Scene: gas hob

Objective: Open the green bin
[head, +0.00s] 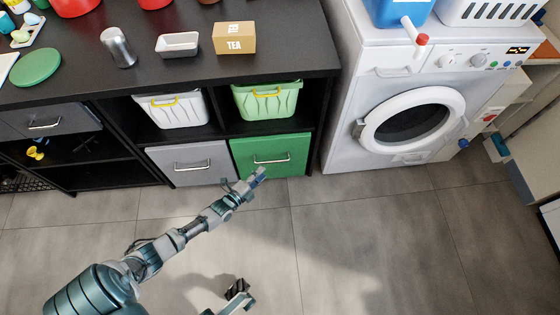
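In the head view a green bin front (276,151) with a metal bar handle sits in the lower right compartment of the dark shelf unit. It looks closed, flush with the grey one beside it. A light green basket (266,98) with a yellow handle stands in the compartment above it. My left gripper (256,178) is at the lower edge of the green front, below and left of its handle. It overlaps the front in the picture; I cannot tell whether it touches. Its fingers are too small to read. My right gripper (238,290) shows partly at the bottom edge.
A grey bin front (191,163) and a white basket (172,109) are to the left. A white washing machine (392,105) stands close on the right. A tea box (234,38) and other items stand on the dark top. The tiled floor (370,240) in front is clear.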

